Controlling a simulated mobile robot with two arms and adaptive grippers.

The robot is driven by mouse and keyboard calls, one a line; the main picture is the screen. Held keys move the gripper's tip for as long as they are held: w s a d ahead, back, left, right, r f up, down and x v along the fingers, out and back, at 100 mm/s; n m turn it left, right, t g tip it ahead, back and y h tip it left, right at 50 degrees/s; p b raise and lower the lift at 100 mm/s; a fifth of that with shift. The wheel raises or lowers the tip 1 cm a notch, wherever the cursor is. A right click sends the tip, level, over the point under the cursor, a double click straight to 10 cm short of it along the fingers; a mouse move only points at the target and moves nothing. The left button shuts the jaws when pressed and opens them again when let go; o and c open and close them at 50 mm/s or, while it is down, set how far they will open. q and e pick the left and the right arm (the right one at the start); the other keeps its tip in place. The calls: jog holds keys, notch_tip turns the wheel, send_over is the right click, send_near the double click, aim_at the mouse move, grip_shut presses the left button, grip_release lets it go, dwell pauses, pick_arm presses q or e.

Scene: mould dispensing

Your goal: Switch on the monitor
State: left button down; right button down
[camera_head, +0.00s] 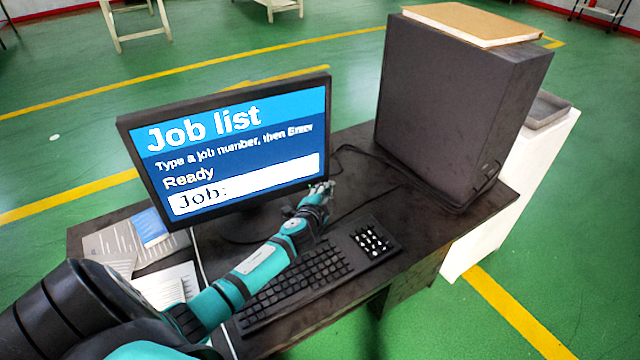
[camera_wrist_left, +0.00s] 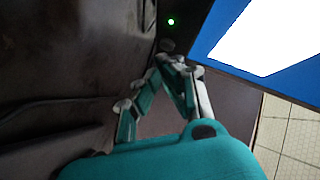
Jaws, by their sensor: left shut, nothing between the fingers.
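The monitor (camera_head: 237,145) stands on the dark desk and its screen is lit. It shows "Job list", "Type a job number, then Enter", "Ready" and an empty "Job:" field. My left gripper (camera_head: 322,188) is at the monitor's lower right corner, with its fingers shut and empty. In the left wrist view the fingertips (camera_wrist_left: 170,64) are close to the dark bezel, just below a small round button (camera_wrist_left: 167,45). A green light (camera_wrist_left: 170,21) glows beyond that button. I cannot tell whether the fingertips touch the bezel. My right gripper is not in view.
A black keyboard (camera_head: 300,285) lies in front of the monitor, under my left arm. A large dark computer case (camera_head: 445,110) with a brown book (camera_head: 472,22) on top stands to the right. Papers (camera_head: 112,248) lie at the desk's left. A grey tray (camera_head: 546,110) sits on a white stand behind the case.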

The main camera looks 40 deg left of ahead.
pick_arm(q)
jog(key=shift+s+d, duration=0.1)
jog(key=shift+d, duration=0.15)
jog(key=shift+s+d, duration=0.4)
jog(key=shift+d, duration=0.35)
jog(key=shift+s+d, duration=0.4)
jog(key=shift+d, duration=0.3)
jog(key=shift+s+d, duration=0.4)
jog(key=shift+d, duration=0.35)
